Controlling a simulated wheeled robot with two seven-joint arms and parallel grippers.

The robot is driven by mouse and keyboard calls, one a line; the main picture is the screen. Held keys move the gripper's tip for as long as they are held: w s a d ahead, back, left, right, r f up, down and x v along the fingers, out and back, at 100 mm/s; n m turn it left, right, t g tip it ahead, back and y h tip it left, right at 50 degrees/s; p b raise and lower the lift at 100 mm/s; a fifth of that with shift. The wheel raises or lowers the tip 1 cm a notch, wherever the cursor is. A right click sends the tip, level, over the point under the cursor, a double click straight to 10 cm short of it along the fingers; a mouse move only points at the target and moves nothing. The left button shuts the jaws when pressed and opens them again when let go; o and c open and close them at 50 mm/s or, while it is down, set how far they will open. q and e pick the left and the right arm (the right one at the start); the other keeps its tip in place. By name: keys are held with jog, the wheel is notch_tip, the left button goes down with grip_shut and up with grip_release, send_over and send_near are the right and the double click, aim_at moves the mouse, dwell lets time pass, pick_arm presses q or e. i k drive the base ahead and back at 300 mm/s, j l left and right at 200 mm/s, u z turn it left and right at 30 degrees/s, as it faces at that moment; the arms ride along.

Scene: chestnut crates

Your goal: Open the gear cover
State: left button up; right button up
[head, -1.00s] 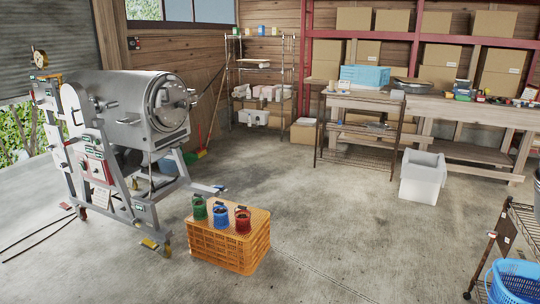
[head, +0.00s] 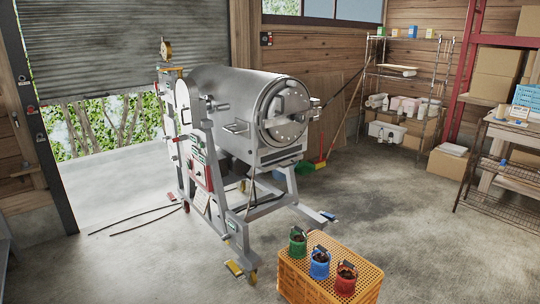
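A large steel drum machine (head: 240,105) stands on a grey frame left of centre, with its round lidded end (head: 285,112) facing right and toward me. A white upright panel (head: 170,122), which may be the gear cover, is on the machine's left end. I see it nearly edge-on and cannot tell whether it is open or shut. A red and white control box (head: 201,176) sits below it on the frame. Neither of my grippers shows in the head view.
An orange crate (head: 300,287) with green, blue and red containers on top stands in front of the machine. Cables (head: 135,222) lie on the floor at left. A wire rack (head: 505,165) stands at right. The concrete floor left of the machine is mostly clear.

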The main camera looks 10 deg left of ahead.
aim_at(188, 108)
jog(key=i+j+u, duration=0.1)
jog(key=i+u, duration=0.3)
jog(key=i, duration=0.15)
jog(key=i+u, duration=0.4)
jog(key=i, duration=0.2)
jog(key=i+j+z, duration=0.1)
jog(key=i+z, duration=0.2)
jog(key=i, duration=0.2)
jog(key=i+j+z, duration=0.25)
jog(key=i, duration=0.3)
jog(key=i+j+z, duration=0.3)
jog(key=i, duration=0.2)
jog(key=l, duration=0.1)
